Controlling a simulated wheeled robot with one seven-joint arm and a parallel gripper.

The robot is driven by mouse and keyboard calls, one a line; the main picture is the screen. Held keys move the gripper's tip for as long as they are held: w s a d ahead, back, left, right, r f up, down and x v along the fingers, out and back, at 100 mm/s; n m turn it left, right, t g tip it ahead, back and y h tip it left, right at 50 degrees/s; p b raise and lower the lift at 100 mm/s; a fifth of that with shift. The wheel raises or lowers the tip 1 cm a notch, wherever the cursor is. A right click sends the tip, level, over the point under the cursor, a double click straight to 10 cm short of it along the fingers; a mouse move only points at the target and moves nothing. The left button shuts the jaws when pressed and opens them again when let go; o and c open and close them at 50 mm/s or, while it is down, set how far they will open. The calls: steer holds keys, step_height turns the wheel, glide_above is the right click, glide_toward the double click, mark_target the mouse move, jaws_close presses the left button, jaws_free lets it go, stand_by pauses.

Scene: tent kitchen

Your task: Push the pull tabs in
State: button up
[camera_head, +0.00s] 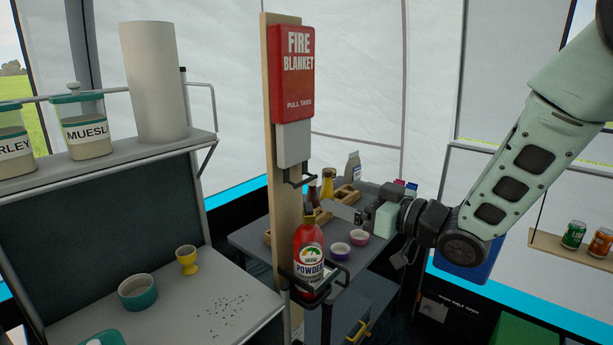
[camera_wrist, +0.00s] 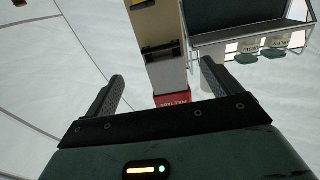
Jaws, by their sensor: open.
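The red fire blanket case (camera_head: 293,75) hangs on a wooden post, with "PULL TABS" printed low on its front. A pale grey block (camera_head: 294,145) extends below it, and dark pull tabs (camera_head: 298,181) stick out at its lower end. In the wrist view the scene is upside down: the red case (camera_wrist: 173,99) is at the bottom, the pale block (camera_wrist: 168,78) above it and the dark tabs (camera_wrist: 160,50) higher. My gripper (camera_head: 338,209) is open and empty, to the right of and below the tabs. Its fingers (camera_wrist: 162,70) frame the block in the wrist view, apart from it.
A red powder extinguisher (camera_head: 309,246) stands in a black bracket below the tabs. A shelf with jars (camera_head: 86,135) and a paper roll (camera_head: 153,80) is at left.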

mark_target(308, 182)
steer(key=p+x, duration=0.3)
steer(key=x, duration=0.8)
steer(key=shift+w+a, duration=0.15)
steer(key=shift+c, duration=0.3)
steer(key=c, duration=1.2)
step_height(308, 182, up, 10)
steer(key=shift+f+p, duration=0.25)
steer(key=shift+p, duration=0.95)
steer(key=shift+r, duration=0.1)
steer(key=o, duration=1.3)
steer(key=shift+c, duration=0.2)
